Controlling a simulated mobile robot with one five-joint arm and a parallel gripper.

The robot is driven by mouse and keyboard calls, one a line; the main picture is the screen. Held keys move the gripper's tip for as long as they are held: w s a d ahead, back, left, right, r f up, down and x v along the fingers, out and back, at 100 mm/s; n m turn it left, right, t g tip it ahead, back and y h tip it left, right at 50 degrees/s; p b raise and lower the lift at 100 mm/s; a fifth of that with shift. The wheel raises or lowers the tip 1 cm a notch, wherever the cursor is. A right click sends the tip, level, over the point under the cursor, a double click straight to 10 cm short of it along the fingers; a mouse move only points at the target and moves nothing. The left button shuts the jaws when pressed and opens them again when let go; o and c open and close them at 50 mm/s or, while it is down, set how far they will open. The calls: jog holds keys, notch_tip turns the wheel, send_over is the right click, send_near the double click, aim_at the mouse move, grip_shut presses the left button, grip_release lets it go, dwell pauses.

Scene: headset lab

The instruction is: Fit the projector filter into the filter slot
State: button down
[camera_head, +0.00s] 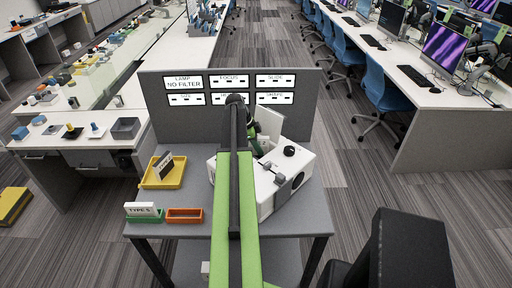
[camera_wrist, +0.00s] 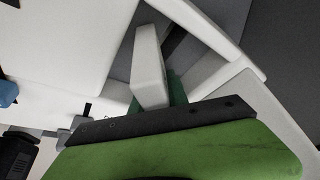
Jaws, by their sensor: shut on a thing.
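The white projector (camera_head: 280,175) stands on the grey table, and my arm covers its left part. My gripper (camera_head: 257,146) is at the projector's far side, largely hidden by my arm. In the wrist view my gripper (camera_wrist: 165,115) is shut on a thin white piece with a teal-green part, which I take for the projector filter (camera_wrist: 149,65). The filter stands beside a dark gap between white walls, which looks like the filter slot (camera_wrist: 174,42). I cannot tell whether the filter is inside the gap or above it. A white plate (camera_head: 270,122) stands upright behind the projector.
A grey panel (camera_head: 146,100) at the back of the table carries white displays; one reads "LAMP NO FILTER". At left are a yellow tray (camera_head: 152,184) with a dark-faced card, a green holder (camera_head: 145,217) with a "TYPE" card, and an empty orange tray (camera_head: 185,215).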

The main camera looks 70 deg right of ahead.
aim_at(260, 138)
jog(key=r+p, duration=0.6)
jog(key=shift+s, duration=0.2)
jog(key=s+a+r+p, duration=0.2)
jog(key=s+r+p, duration=0.3)
jog(key=s, duration=0.6)
jog(key=shift+r, duration=0.25)
jog(key=shift+a, duration=0.1)
